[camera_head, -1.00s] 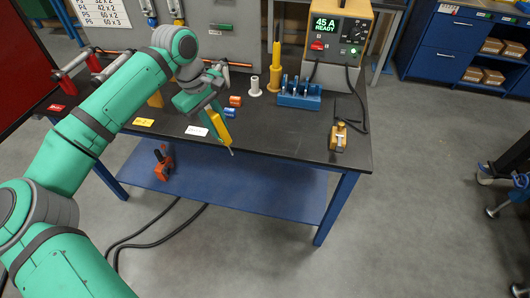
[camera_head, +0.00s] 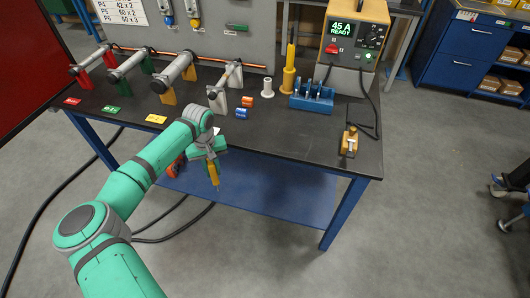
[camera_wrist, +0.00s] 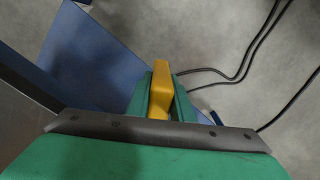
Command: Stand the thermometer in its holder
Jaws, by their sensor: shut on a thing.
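My gripper (camera_head: 211,163) is shut on a slim yellow tool with a thin tip, taken to be the thermometer (camera_head: 214,176). It points downward, in front of the table's front edge in the head view. In the wrist view the yellow body (camera_wrist: 160,86) sits between the green fingers (camera_wrist: 160,102). No stand is clearly marked as the holder. A white hollow-looking spool (camera_head: 267,87) stands upright on the table, left of a tall yellow upright piece (camera_head: 290,70) and a blue block (camera_head: 312,98) with several small tools in it. My gripper is apart from all of these.
Orange and blue small spools (camera_head: 247,101) lie near the middle. A yellow power unit (camera_head: 355,35) stands at the back right, and a small yellow clamp (camera_head: 349,140) lies at the right edge.

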